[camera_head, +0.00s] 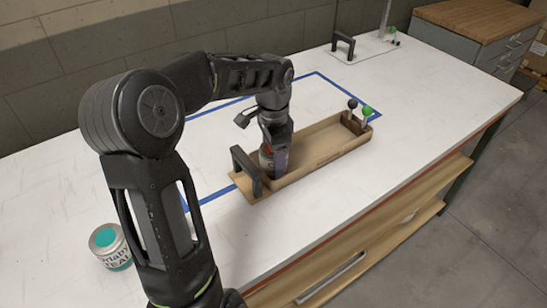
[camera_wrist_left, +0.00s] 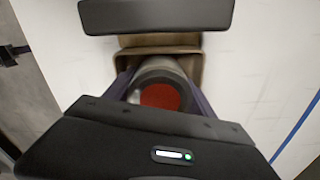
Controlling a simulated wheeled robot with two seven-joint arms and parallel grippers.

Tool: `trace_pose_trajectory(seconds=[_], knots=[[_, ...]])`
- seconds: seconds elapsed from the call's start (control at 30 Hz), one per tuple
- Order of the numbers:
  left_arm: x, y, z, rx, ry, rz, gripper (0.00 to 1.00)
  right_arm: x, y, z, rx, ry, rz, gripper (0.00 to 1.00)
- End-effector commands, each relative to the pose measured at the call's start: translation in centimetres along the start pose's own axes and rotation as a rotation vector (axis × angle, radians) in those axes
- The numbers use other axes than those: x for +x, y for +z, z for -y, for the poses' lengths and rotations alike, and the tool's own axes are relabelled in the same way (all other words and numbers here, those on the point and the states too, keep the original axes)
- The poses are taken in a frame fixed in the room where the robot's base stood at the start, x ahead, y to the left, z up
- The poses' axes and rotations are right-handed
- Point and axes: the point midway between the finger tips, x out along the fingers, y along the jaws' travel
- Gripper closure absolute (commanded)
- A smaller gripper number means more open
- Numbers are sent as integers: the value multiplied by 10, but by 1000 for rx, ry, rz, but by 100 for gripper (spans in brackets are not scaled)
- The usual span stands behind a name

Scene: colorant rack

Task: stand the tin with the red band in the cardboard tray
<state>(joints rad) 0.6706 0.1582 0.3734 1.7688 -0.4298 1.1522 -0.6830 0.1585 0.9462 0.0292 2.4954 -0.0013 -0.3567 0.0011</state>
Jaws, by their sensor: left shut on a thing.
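The cardboard tray (camera_head: 322,158) lies on the white table inside a blue tape outline; part of it shows in the left wrist view (camera_wrist_left: 190,66). My left gripper (camera_head: 273,158) points down at the tray's left end, beside its black handle. It is shut on the tin with the red band (camera_head: 266,164), which is mostly hidden by the fingers. In the left wrist view the tin's round red top (camera_wrist_left: 160,96) sits between the two fingers. The tin looks upright and within the tray's left end; I cannot tell whether its base touches the floor. My right gripper is not in view.
A tin with a teal top (camera_head: 108,245) stands at the table's left front, near my arm. The black handle (camera_head: 245,170) rises at the tray's left end. A green knob (camera_head: 367,111) and a black knob (camera_head: 352,104) stand at its right end.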

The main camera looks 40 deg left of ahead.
Motion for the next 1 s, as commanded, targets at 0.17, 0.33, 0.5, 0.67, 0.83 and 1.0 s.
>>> trace_pose_trajectory(seconds=[0.17,0.33,0.5,0.67,0.83,1.0], knots=[[0,0,0,0,-1,-1,83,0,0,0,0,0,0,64],[3,0,0,1,-1,0,83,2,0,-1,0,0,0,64],[4,0,0,0,0,0,27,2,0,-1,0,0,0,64],[3,0,0,0,-1,0,27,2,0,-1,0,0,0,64],[-1,0,0,0,-1,-1,27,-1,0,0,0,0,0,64],[-18,-1,1,1,-4,-3,27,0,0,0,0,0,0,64]])
